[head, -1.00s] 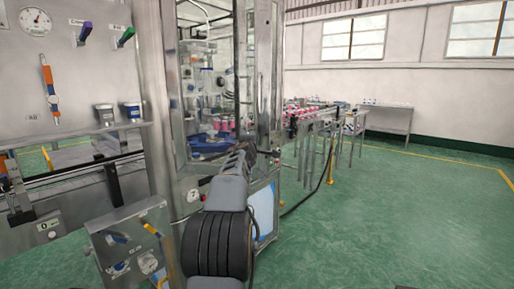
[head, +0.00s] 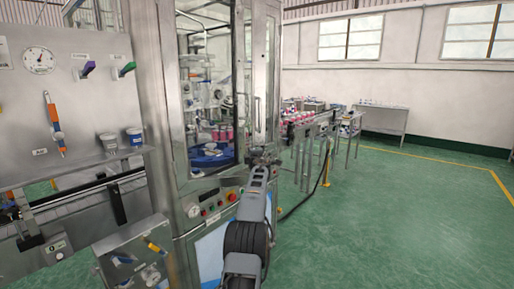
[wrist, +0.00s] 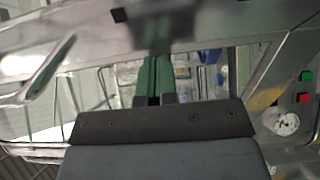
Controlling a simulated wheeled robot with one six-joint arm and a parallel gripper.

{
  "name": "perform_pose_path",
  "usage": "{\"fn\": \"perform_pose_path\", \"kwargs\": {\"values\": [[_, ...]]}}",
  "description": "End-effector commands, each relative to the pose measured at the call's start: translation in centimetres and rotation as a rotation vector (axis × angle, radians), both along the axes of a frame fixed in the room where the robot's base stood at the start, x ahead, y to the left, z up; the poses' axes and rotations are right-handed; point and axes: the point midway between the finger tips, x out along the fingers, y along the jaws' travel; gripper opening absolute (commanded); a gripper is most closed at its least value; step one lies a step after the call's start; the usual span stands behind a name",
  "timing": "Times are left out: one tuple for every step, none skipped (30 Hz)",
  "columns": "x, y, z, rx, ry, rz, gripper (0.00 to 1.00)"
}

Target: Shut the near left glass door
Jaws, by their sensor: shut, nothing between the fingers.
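A glass-fronted machine (head: 185,183) stands ahead in the head view, its metal frame around a workspace with a blue round table (head: 212,155) inside. A tall, narrow glazed door panel (head: 262,70) with a vertical handle (head: 257,112) is at its right side. I cannot tell whether this is the near left door or how far it is open. My gripper (head: 265,157) is in front of the machine's lower right, below that handle. In the wrist view its green fingers (wrist: 154,75) are together and empty. A metal handle (wrist: 42,72) shows to their left, apart from them.
A control panel with a red button (head: 231,196) is below the workspace, left of my arm. A conveyor (head: 310,125) with pink-and-white cans runs off behind to the right. A bench (head: 110,205) is at left. The green floor at right is clear.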

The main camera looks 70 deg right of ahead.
Motion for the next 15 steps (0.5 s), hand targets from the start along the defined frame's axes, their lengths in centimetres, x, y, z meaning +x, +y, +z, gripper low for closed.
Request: {"fn": "perform_pose_path", "kwargs": {"values": [[0.6,-0.1,0.4,0.001,0.0,0.013,0.0],[0.8,-0.1,0.3,0.001,0.0,0.02,0.0],[1.1,-0.1,0.3,-0.001,-0.001,0.029,0.0],[1.3,-0.1,0.3,-0.002,-0.001,0.034,0.0],[1.5,-0.1,0.2,-0.002,-0.003,0.039,0.0],[1.7,-0.1,0.1,-0.002,-0.003,0.043,0.0],[1.8,-0.1,0.1,-0.002,-0.003,0.046,0.0],[1.9,-0.1,0.0,-0.002,-0.002,0.049,0.0],[2.0,-0.1,0.0,-0.003,-0.002,0.051,0.0],[2.0,-0.1,0.0,-0.004,-0.002,0.052,0.0],[2.1,-0.1,0.0,-0.004,-0.002,0.053,0.0],[2.1,-0.1,0.0,-0.005,-0.002,0.054,0.0],[2.1,-0.1,-0.1,-0.005,-0.002,0.054,0.0],[2.1,-0.1,-0.1,-0.005,-0.002,0.054,0.0],[2.1,-0.1,-0.1,-0.005,-0.002,0.054,0.0]]}}
